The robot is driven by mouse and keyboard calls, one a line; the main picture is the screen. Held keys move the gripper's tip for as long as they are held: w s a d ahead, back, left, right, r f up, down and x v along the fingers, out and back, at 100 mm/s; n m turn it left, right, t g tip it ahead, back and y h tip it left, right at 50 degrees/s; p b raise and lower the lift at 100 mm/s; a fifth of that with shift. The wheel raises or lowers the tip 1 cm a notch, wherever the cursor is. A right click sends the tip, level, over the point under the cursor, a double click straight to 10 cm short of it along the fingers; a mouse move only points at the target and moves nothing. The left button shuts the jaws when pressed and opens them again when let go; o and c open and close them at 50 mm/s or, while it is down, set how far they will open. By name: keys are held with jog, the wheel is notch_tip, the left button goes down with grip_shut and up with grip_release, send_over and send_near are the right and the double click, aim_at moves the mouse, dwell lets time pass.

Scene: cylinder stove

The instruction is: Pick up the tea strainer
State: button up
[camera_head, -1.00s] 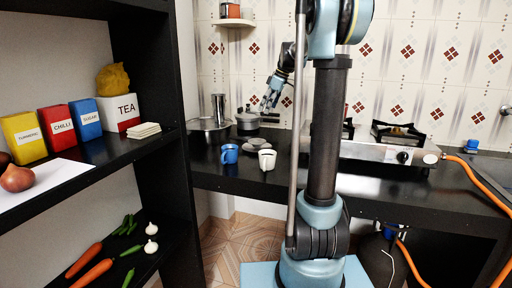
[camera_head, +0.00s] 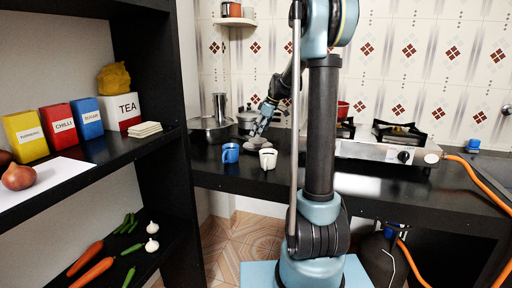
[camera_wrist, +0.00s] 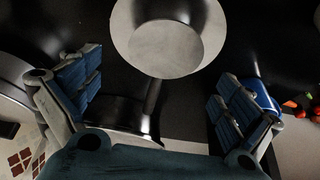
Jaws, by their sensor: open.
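My gripper (camera_head: 255,132) is low over the counter at the back left, above small grey round items beside the cups. In the wrist view my gripper (camera_wrist: 160,88) is open, its blue fingers spread wide with nothing between the tips. A round, light-grey, bowl-like thing (camera_wrist: 168,50) lies ahead of the fingers at the top centre of the wrist view. It may be the tea strainer, but I cannot tell for certain. A dark handle (camera_wrist: 153,95) shows below it; whose handle is unclear. In the head view a grey item (camera_head: 257,142) is partly hidden by my gripper.
A blue cup (camera_head: 230,153) and a white cup (camera_head: 267,159) stand at the counter's front. A wide pan (camera_head: 211,131) and a lidded pot (camera_head: 246,120) stand behind. The stove (camera_head: 383,151) is right of my arm; a black shelf (camera_head: 160,160) is left.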

aim_at(247, 140)
jog(key=shift+x, duration=2)
jog(key=shift+s, duration=0.1)
jog(key=shift+c, duration=0.3)
jog(key=c, duration=1.1)
jog(key=shift+r, duration=0.1)
